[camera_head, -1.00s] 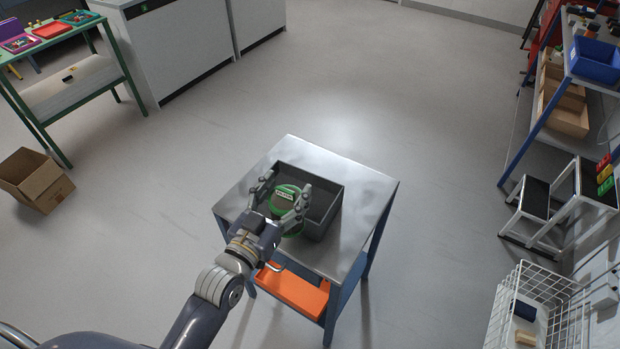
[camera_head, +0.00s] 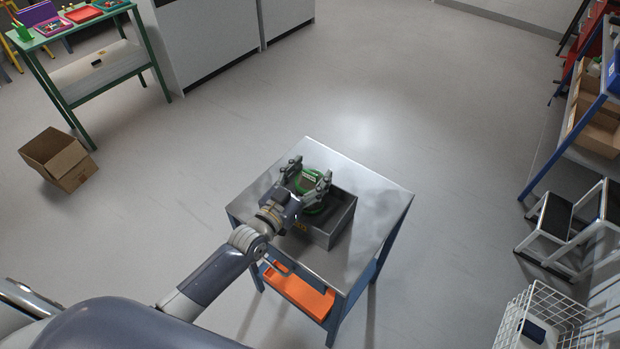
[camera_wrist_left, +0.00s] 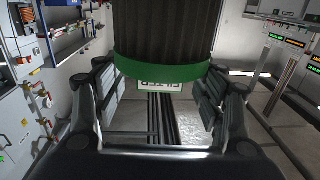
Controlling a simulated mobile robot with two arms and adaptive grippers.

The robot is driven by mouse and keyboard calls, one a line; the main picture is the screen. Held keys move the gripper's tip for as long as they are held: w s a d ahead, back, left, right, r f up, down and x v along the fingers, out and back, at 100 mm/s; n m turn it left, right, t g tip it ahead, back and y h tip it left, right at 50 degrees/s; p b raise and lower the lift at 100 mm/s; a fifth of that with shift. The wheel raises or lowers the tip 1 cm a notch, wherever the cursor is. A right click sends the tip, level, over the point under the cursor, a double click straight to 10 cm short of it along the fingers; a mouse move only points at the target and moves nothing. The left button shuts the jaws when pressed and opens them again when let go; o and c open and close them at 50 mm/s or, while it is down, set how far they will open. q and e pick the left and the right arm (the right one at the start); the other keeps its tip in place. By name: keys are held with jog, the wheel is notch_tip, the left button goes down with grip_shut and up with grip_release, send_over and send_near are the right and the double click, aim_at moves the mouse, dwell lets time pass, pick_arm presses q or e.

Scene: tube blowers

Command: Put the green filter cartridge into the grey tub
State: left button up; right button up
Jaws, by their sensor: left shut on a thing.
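The green filter cartridge (camera_head: 312,180) is held between the fingers of my left gripper (camera_head: 309,178). In the left wrist view its dark ribbed body and green rim (camera_wrist_left: 165,72) fill the top middle, with a finger on each side. The grey tub (camera_head: 322,236) stands on the metal-topped table. In the head view the cartridge and fingers overlap the tub's far left part and hide its rim there. The cartridge looks above the tub, but its exact height is hard to tell. My right gripper is not in view.
The table top (camera_head: 375,190) is bare around the tub. An orange bin (camera_head: 300,292) sits on its lower shelf. A cardboard box (camera_head: 58,158) is on the floor at left. A step stool (camera_head: 560,225) and a wire basket (camera_head: 540,325) stand at right. The floor between is clear.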

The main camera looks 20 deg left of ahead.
pick_arm(q)
jog(key=shift+f, duration=0.9)
jog(key=o, duration=1.5)
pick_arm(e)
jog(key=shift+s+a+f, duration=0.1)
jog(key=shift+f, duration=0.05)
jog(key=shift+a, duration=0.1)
